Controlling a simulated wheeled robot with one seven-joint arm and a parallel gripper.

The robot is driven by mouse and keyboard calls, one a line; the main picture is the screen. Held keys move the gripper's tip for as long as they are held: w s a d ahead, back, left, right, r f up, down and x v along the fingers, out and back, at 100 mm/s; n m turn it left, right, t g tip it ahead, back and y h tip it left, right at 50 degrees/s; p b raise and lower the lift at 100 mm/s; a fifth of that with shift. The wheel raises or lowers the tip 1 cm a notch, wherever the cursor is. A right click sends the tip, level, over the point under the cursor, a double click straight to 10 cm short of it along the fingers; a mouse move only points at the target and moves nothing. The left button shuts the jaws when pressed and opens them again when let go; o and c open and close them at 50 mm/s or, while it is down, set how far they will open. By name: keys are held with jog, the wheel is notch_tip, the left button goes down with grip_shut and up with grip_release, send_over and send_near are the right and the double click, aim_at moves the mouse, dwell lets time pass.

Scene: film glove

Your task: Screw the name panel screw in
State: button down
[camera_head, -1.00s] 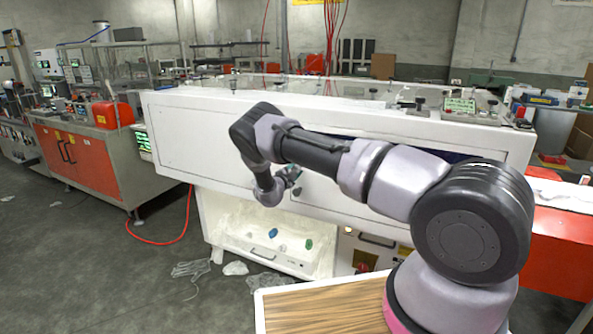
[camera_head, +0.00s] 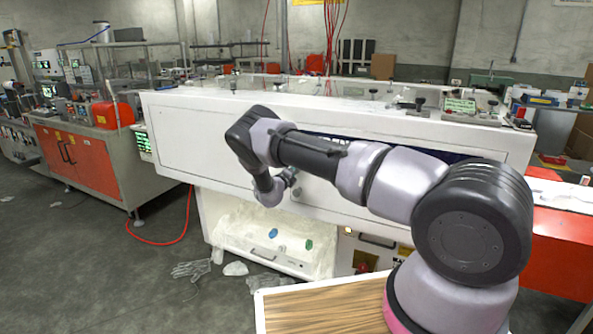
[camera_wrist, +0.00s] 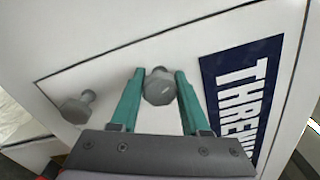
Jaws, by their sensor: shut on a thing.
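In the wrist view, a grey hex-head screw (camera_wrist: 159,86) sits between the two teal fingers of my gripper (camera_wrist: 158,92), which touch its head from both sides. The screw stands at the white panel (camera_wrist: 130,45), inside the thin dark outline; how deep it sits cannot be told. A second grey screw (camera_wrist: 77,107) sticks out of the panel to the left. A dark blue name plate with white letters (camera_wrist: 240,95) is to the right. In the head view, my gripper (camera_head: 291,177) is small at the front of the white machine (camera_head: 190,140), and the held screw is not clear there.
Below the panel, an open white bay (camera_head: 262,240) holds a blue piece (camera_head: 273,233) and a green piece (camera_head: 309,244). A wooden-topped surface (camera_head: 320,308) is in front. A red hose (camera_head: 160,241) runs at the left.

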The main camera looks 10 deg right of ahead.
jog(key=m, duration=0.5)
jog(key=shift+m, duration=0.3)
dwell(0.4)
jog(key=shift+c, duration=1.9)
grip_release()
jog(key=v, duration=1)
jog(key=shift+s+a, duration=0.2)
jog(key=shift+s, duration=0.15)
